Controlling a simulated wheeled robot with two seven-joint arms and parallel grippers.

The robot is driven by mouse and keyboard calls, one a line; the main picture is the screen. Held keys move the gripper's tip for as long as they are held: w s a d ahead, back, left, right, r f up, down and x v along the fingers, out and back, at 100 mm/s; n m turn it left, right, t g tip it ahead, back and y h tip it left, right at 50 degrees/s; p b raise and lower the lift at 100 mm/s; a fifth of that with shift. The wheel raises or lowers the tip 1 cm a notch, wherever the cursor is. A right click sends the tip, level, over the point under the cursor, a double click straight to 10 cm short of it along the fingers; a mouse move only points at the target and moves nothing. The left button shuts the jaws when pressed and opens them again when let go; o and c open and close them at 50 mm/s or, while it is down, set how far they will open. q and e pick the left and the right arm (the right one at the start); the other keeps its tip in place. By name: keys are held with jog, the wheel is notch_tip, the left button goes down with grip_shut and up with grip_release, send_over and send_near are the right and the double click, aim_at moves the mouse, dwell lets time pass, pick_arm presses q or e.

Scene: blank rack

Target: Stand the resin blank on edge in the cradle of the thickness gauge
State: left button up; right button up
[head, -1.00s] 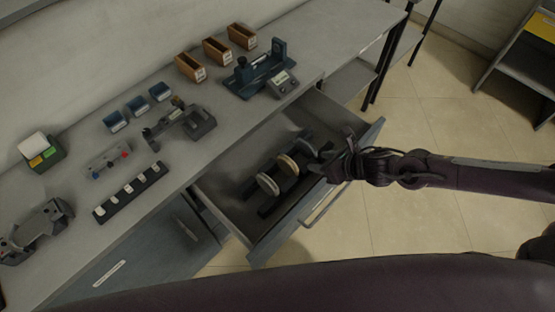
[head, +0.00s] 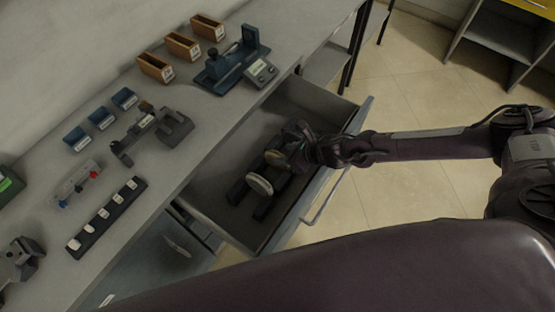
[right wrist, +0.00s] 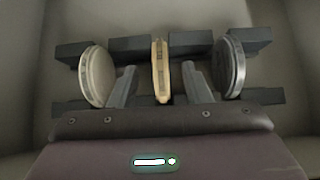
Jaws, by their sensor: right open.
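Three discs stand on edge in a dark rack (right wrist: 203,45) inside the open drawer. The middle, amber disc (right wrist: 160,70) looks like the resin blank; it also shows in the head view (head: 275,158). A cream disc (right wrist: 97,76) is left of it and a grey disc (right wrist: 231,68) right. My right gripper (right wrist: 160,84) is open, with one finger on each side of the amber disc and visible gaps to it. In the head view my right gripper (head: 296,152) partly hides the rack. A dark blue device with a readout (head: 229,66), apparently the thickness gauge, stands on the bench. My left gripper is out of view.
The drawer's front (head: 345,160) and walls surround the rack. On the bench (head: 200,120) are wooden bins (head: 183,46), small blue bins (head: 102,117), a grey instrument (head: 150,130) and a black strip with white pieces (head: 107,215).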

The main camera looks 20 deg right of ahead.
aim_at(278, 154)
jog(key=shift+p+x, duration=0.65)
jog(key=shift+x, duration=2.85)
jog(key=shift+d, duration=0.1)
jog(key=shift+c, duration=0.2)
grip_shut()
